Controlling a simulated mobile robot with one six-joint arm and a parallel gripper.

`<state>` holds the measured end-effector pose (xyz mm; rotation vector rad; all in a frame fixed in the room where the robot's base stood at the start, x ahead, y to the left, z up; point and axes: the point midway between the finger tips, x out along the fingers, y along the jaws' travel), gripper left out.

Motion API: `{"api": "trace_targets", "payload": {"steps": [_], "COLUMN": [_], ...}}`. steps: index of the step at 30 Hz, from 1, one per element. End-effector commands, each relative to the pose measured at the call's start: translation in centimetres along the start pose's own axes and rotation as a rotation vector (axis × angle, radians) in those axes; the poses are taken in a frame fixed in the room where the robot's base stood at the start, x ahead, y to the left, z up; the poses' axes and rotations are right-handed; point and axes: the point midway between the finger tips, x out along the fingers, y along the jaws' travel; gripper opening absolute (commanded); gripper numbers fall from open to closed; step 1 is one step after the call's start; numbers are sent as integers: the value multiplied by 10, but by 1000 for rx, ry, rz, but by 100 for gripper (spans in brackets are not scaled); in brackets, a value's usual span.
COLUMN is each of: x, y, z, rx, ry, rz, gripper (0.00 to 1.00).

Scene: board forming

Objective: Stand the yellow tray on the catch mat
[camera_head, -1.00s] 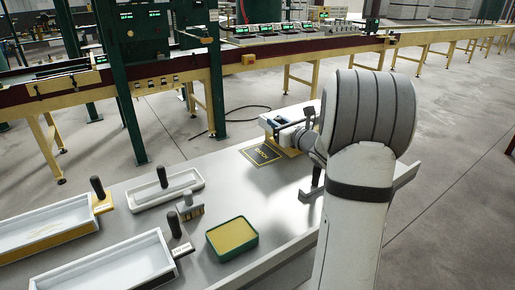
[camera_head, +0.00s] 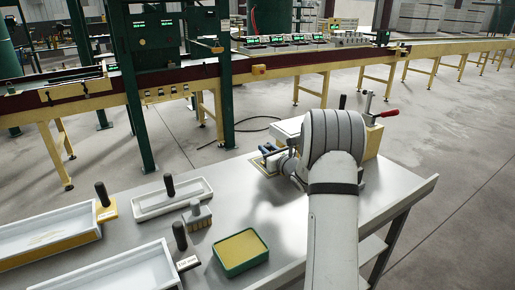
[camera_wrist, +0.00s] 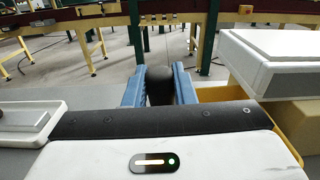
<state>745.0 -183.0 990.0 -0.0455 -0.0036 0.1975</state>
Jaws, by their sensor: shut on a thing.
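My gripper (camera_head: 270,151) is over the catch mat (camera_head: 257,163), which shows only as a strip beside the fingers in the head view. In the wrist view the blue fingers of my gripper (camera_wrist: 160,88) are shut on an upright black handle (camera_wrist: 158,87). Yellow walls of the yellow tray (camera_wrist: 287,140) show behind and to the right of my wrist; most of the tray is hidden. I cannot tell whether the tray touches the mat.
A white block (camera_wrist: 285,62) on a pale yellow base stands close to the right. A clamp with a red handle (camera_head: 389,113) is beyond my arm. A white tray (camera_head: 152,204), a brush (camera_head: 198,216) and a green-rimmed yellow pad (camera_head: 240,251) lie left and in front.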

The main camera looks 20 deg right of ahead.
Motion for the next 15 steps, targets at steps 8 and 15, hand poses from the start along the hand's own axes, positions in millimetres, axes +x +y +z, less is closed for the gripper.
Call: {"api": "trace_targets", "payload": {"steps": [8, 15], "x": [67, 82], "y": [0, -1], "z": [2, -2], "rx": [-1, 1], "ry": [-2, -1], "rz": [1, -2], "gripper": [0, 0]}}
